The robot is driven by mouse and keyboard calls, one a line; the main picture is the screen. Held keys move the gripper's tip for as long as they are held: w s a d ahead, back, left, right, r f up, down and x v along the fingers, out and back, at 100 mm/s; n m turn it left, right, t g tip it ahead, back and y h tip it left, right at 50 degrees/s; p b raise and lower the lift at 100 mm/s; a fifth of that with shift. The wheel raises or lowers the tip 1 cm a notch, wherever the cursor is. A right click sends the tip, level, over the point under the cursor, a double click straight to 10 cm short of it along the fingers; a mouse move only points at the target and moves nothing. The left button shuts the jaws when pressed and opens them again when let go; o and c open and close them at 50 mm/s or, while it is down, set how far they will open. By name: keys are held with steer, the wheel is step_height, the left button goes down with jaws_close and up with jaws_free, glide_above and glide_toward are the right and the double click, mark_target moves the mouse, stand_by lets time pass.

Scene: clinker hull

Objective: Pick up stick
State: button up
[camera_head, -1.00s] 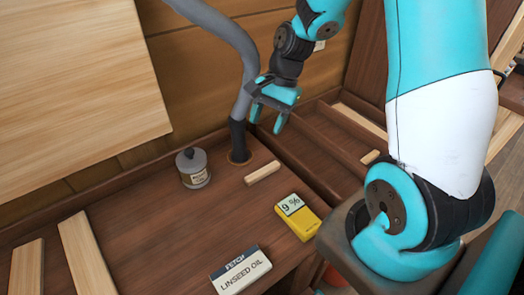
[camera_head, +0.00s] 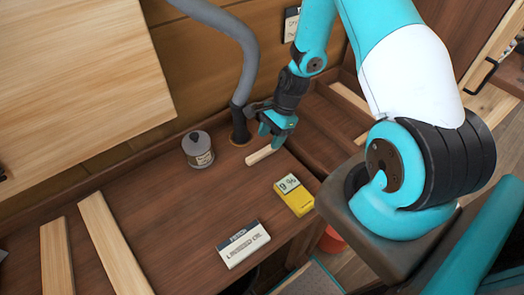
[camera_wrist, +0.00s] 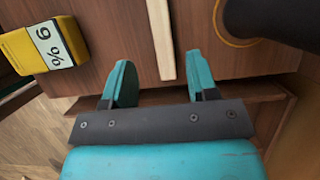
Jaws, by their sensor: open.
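The stick is a short pale wooden piece (camera_head: 261,154) lying on the brown bench top, between the grey hose's base and the yellow meter. In the wrist view the stick (camera_wrist: 161,38) runs from the top edge down to between the fingertip lines. My gripper (camera_head: 270,137) is over the stick's right end in the head view. In the wrist view my gripper (camera_wrist: 158,72) is open, with one teal finger on each side of the stick's line and a gap on both sides. The height of the fingers above the stick is hard to tell.
A yellow meter (camera_head: 294,195) reading 9 % lies close to the stick. The grey hose (camera_head: 245,80) rises behind it. A lidded jar (camera_head: 198,150) stands to the left. A linseed oil box (camera_head: 243,244) lies nearer the front. Pale boards (camera_head: 113,245) lie at left.

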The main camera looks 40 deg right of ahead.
mark_target(262, 151)
steer(key=shift+a+p+x, duration=0.2)
steer(key=shift+p+x, duration=1.15)
steer(key=shift+x, duration=1.4)
steer(key=shift+w+r, duration=0.15)
jaws_close()
